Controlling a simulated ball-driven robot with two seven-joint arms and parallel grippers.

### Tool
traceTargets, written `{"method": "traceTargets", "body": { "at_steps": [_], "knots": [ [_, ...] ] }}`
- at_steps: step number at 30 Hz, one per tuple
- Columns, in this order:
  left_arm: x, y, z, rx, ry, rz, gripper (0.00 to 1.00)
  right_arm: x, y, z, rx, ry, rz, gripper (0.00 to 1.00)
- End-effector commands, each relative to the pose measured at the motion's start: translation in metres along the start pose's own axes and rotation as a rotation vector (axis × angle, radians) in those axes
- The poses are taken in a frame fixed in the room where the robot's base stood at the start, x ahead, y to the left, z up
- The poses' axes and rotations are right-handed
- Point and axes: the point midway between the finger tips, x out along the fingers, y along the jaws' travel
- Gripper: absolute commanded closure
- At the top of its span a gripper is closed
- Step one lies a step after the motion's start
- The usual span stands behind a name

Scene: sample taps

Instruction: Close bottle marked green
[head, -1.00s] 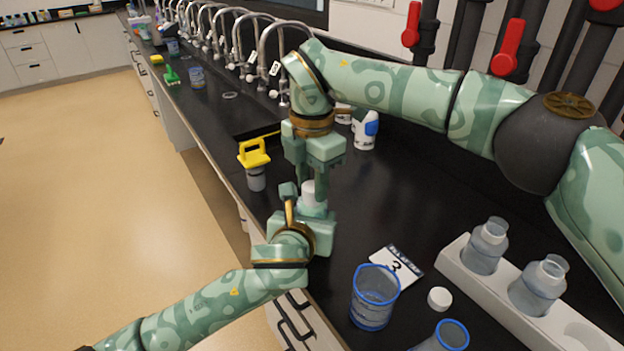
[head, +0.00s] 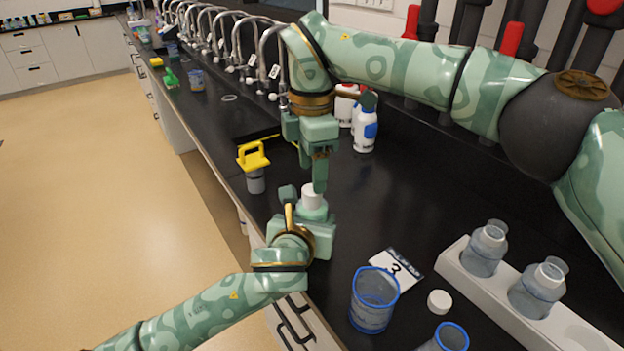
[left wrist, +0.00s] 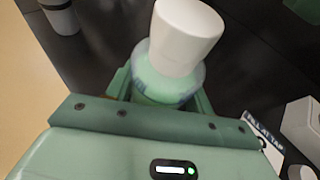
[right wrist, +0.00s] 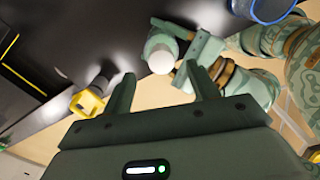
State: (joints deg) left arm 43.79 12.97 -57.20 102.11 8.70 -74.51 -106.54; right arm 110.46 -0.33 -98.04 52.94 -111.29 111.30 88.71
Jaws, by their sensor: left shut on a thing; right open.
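My left gripper (head: 306,207) is shut on the green-tinted bottle (left wrist: 160,88), which stands upright in its fingers. A white cap (left wrist: 186,36) sits on top of this bottle; it shows in the head view (head: 312,196) and the right wrist view (right wrist: 161,62). How tight the cap sits cannot be told. My right gripper (head: 313,172) is open and empty, pointing down just above the cap. In the right wrist view its fingers (right wrist: 160,80) are well apart, with the cap beyond them. The lower bottle is hidden by the left gripper.
A white rack (head: 462,262) at the right holds two open clear bottles (head: 484,250). A loose white cap (head: 439,302), a numbered card (head: 398,268) and a blue-rimmed beaker (head: 373,302) are near it. A yellow-handled item (head: 253,158) and white squeeze bottles (head: 364,130) stand farther back.

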Motion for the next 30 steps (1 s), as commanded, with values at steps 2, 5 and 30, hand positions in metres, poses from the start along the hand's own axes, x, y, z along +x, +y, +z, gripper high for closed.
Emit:
{"method": "traceTargets", "body": {
  "at_steps": [2, 5, 30],
  "knots": [
    [0.0, 0.0, 0.0, 0.0, 0.0, 0.001, 1.0, -0.019, 0.001, 0.0, 0.001, -0.001, 0.004, 0.41],
    [0.0, 0.0, 0.0, 0.0, 0.0, 0.001, 1.0, -0.041, 0.001, 0.0, 0.003, -0.002, 0.004, 0.41],
    [0.0, 0.0, 0.0, 0.0, -0.001, 0.001, 0.22, -0.081, 0.001, 0.0, 0.001, 0.0, 0.001, 0.41]
  ]
}}
